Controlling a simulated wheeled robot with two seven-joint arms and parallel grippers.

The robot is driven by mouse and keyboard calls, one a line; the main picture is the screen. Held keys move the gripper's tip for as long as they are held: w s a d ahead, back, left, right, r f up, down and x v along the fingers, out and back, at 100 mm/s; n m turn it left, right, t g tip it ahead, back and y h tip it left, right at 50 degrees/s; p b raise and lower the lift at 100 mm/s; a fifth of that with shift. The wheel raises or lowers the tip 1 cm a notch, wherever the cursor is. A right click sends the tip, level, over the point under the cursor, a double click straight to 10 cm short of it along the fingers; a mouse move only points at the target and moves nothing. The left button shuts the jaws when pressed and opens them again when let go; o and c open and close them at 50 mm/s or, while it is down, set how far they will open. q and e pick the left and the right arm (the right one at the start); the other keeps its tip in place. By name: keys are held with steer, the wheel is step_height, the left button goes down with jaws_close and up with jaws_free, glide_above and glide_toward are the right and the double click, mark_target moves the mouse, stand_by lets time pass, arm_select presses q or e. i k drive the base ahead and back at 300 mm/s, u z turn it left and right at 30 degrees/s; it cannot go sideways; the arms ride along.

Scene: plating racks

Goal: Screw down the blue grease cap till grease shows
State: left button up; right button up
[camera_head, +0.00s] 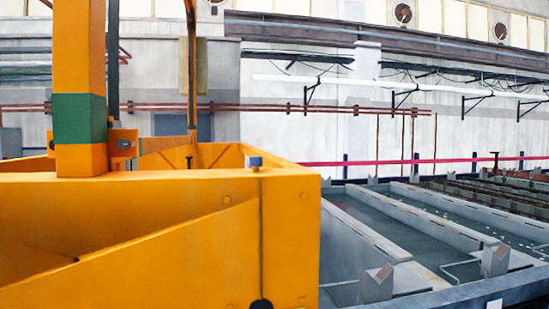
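A small blue cap (254,161) sits on the top edge of the yellow-orange steel frame (180,245), near its right front corner. It looks like the blue grease cap, with a paler front face. A thin dark line runs from below it down the frame's front to a black round part (261,304) at the bottom edge of the picture. I see no grease around the cap at this size. Neither of my grippers is in view.
A yellow post (80,50) with a green band (80,118) rises from the frame at left. Grey-walled tanks of liquid (385,225) lie to the right, beyond the frame. Pipes (330,107) run along the back wall. The space above the cap looks clear.

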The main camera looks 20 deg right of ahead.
mark_target(255, 160)
steer(key=z, duration=0.7)
steer(key=i, duration=0.45)
